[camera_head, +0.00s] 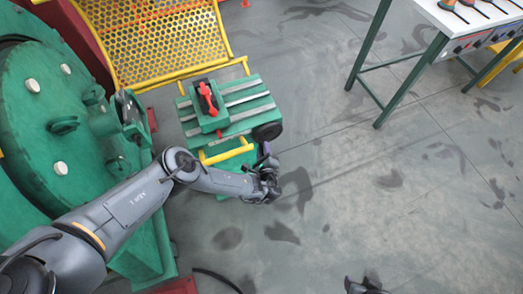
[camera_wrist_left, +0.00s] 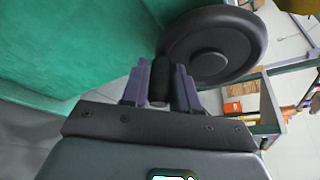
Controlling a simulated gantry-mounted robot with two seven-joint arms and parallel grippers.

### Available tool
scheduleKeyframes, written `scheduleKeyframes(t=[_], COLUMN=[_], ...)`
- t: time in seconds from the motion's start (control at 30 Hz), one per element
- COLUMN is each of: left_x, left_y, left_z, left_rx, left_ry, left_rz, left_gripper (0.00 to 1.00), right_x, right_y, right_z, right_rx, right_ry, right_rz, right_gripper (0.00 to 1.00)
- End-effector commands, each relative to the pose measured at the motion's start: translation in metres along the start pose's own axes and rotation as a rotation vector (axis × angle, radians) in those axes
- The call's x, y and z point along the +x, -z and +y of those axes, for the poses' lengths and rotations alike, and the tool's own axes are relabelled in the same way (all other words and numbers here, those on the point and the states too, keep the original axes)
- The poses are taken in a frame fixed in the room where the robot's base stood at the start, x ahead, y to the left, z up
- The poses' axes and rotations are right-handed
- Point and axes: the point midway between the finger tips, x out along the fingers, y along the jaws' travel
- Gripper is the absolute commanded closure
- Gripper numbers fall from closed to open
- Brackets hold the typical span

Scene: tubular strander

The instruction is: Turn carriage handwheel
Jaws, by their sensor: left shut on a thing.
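The black carriage handwheel (camera_head: 267,131) is on the right front corner of the green slotted carriage (camera_head: 258,104). In the left wrist view the handwheel (camera_wrist_left: 203,48) is a dark round disc with a raised hub. A black cylindrical crank handle (camera_wrist_left: 160,82) stands at its rim. My left gripper (camera_head: 265,157) is just below the wheel in the head view. In the wrist view its two purple fingers are shut on the handle, one on each side. A dark piece of my right gripper (camera_head: 364,286) shows at the bottom edge; its jaws cannot be made out.
A red lever (camera_head: 208,98) stands on a green block on the carriage. A large green round machine part (camera_head: 45,120) and a yellow perforated guard (camera_head: 155,38) are at left and behind. A tool table (camera_head: 460,20) is at upper right. The floor right of the carriage is clear.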

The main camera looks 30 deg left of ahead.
Motion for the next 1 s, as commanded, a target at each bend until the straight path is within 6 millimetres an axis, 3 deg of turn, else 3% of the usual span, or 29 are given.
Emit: scheduleKeyframes(t=[0.57,1.0], left_x=[0.011,0.018], left_y=[0.030,0.047], left_z=[-0.004,-0.018], left_rx=[-0.504,-0.893], left_ry=[0.210,0.369], left_rz=[-0.001,-0.003], left_gripper=[1.00,1.00], right_x=[0.029,0.074], right_y=[-0.009,-0.024], right_z=[-0.001,-0.003], right_rx=[0.001,0.001], right_ry=[0.000,0.001], right_rz=[0.000,0.000], right_gripper=[0.57,0.57])
